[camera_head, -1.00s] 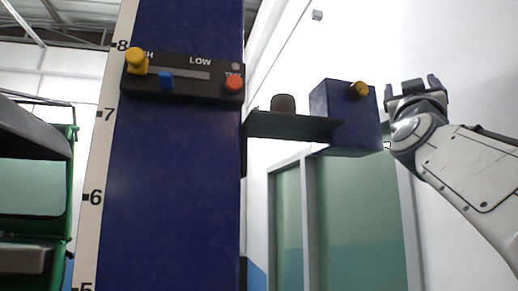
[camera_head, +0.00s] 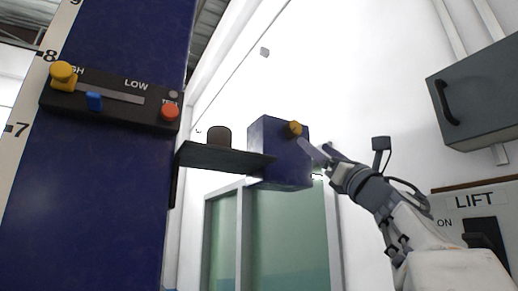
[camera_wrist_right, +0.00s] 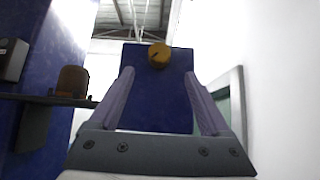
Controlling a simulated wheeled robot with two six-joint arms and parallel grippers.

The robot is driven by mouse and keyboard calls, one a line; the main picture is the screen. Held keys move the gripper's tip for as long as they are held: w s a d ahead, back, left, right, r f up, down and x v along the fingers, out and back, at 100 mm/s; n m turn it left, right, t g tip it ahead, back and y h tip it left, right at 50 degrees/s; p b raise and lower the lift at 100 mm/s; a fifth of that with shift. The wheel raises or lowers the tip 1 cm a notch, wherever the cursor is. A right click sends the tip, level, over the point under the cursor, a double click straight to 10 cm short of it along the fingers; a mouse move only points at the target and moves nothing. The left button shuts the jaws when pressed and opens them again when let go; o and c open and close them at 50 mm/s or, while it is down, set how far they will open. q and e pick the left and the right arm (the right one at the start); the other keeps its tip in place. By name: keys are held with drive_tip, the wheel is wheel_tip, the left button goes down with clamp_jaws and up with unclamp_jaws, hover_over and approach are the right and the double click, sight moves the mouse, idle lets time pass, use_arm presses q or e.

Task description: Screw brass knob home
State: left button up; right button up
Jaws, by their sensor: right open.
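A brass knob (camera_head: 295,129) sits on the upper part of a blue box (camera_head: 279,155) held at the end of a dark shelf arm. In the right wrist view the brass knob (camera_wrist_right: 159,55) has a dark slot mark and shows beyond and slightly above the open fingers. My right gripper (camera_head: 320,152) is just right of and below the knob, pointing at the box, apart from the knob as far as I can see. In the right wrist view its two fingers (camera_wrist_right: 159,82) are spread with nothing between them. My left gripper is out of view.
A dark shelf (camera_head: 222,157) with a brown rounded block (camera_head: 219,136) juts from the blue column (camera_head: 85,190). A control panel (camera_head: 110,104) with a yellow knob, blue slider and red button is at left. A grey cabinet (camera_head: 480,95) and LIFT sign (camera_head: 474,199) are right.

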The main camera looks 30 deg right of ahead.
sight(297, 130)
drive_tip(key=p+x, duration=0.6)
drive_tip(key=x, duration=0.2)
drive_tip(key=shift+s+r, duration=0.1)
drive_tip(key=shift+r, duration=0.2)
drive_tip(key=shift+w+r+h+p, duration=0.3)
drive_tip(key=shift+w+p, duration=0.15)
drive_tip(key=shift+p, duration=0.1)
drive_tip(key=shift+f, duration=0.1)
clamp_jaws()
